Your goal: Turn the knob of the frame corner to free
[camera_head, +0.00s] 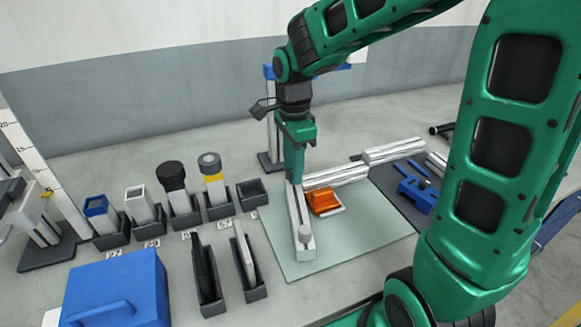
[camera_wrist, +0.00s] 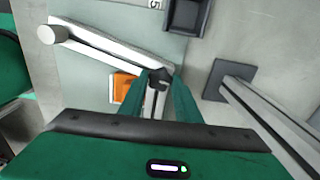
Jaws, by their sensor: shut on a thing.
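The frame corner lies on a pale green mat (camera_head: 350,245): one silver bar (camera_head: 298,215) runs towards the front and another silver bar (camera_head: 337,176) runs right. My gripper (camera_head: 294,181) points down at the corner where the bars meet. In the wrist view my gripper's fingertips (camera_wrist: 164,80) are closed around a dark knob (camera_wrist: 158,75) at that corner. The fingers hide part of it, and its turned setting cannot be read. An orange piece (camera_head: 323,201) sits inside the corner, also visible in the wrist view (camera_wrist: 124,87).
Several dark holders (camera_head: 187,217) with tools stand left of the mat. A blue box (camera_head: 115,290) is at front left. A blue-topped post (camera_head: 270,130) stands behind my gripper. Blue parts (camera_head: 416,195) lie on a dark mat at right. The mat's front is clear.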

